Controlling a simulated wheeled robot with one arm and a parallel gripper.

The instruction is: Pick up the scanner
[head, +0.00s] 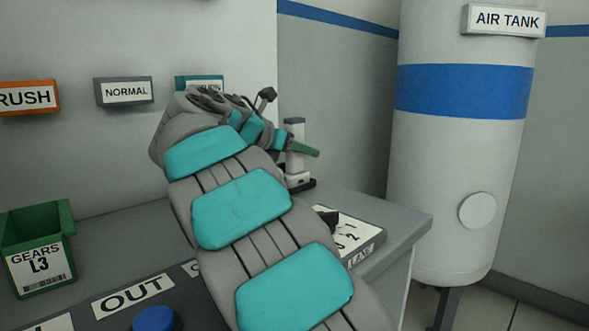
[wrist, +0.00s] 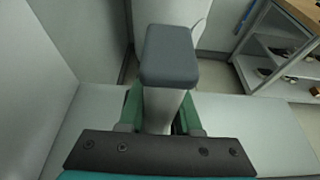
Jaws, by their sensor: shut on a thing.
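The scanner (wrist: 168,56) has a dark grey rounded head on a pale upright grip. My gripper (wrist: 161,115) is shut on the pale grip, with a green finger on each side, below the head. In the head view the scanner (head: 294,166) shows as a pale upright shape beyond my arm, partly covered by a green finger. A dark base (head: 301,185) is at its lower end on the counter. I cannot tell whether the scanner touches that base or is clear of it.
The grey counter (head: 400,218) ends at the right, before a white air tank (head: 459,160). A green gears bin (head: 38,250) and a blue button (head: 155,319) are at the left. The wall behind carries a NORMAL sign (head: 124,91). A shelf (wrist: 285,60) stands at the right in the wrist view.

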